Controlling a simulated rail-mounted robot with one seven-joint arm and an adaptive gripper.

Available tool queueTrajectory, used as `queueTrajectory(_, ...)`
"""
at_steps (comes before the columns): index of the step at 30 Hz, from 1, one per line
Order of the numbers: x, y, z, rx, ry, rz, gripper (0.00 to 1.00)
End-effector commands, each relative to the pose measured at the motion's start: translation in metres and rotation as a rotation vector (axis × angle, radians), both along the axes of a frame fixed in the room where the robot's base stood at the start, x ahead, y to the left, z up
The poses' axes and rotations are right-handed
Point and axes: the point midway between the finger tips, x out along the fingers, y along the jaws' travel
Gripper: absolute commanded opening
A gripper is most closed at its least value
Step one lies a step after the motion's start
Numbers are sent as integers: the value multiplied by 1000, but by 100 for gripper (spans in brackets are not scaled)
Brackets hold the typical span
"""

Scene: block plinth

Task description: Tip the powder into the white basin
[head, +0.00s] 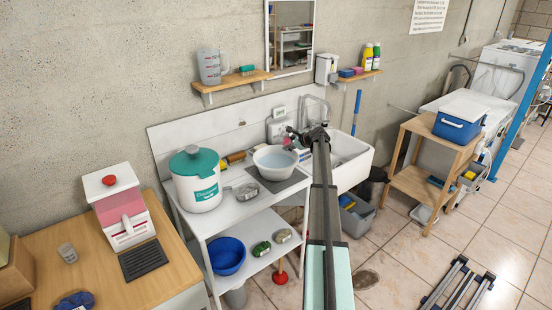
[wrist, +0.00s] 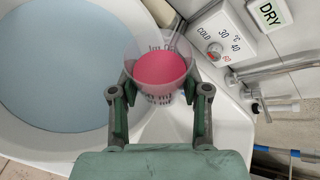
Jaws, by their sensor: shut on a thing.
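The white basin (head: 255,166) stands on the grey mat on the worktop, left of the sink, with pale blue liquid inside. In the wrist view the basin (wrist: 122,20) fills the left side. My gripper (wrist: 160,88) is shut on a clear measuring cup (wrist: 182,46) with dark markings. Pink powder (wrist: 162,70) lies in the cup. The cup looks about upright, beside the basin's rim and to its right. In the head view my gripper (head: 306,136) is small and dark, just right of the basin, and the cup is hard to make out.
A white tub with a teal lid (head: 196,179) stands left of the basin. The white sink (head: 352,160) and its tap (head: 316,103) are to the right and behind. A control box with dial (wrist: 222,45) is close to the cup in the wrist view.

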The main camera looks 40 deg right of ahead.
Motion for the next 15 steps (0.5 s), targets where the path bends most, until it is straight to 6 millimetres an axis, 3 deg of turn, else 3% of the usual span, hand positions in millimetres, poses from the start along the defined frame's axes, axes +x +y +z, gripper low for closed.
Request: queueTrajectory(15, 0, 1, 1, -32, -1, 1, 11)
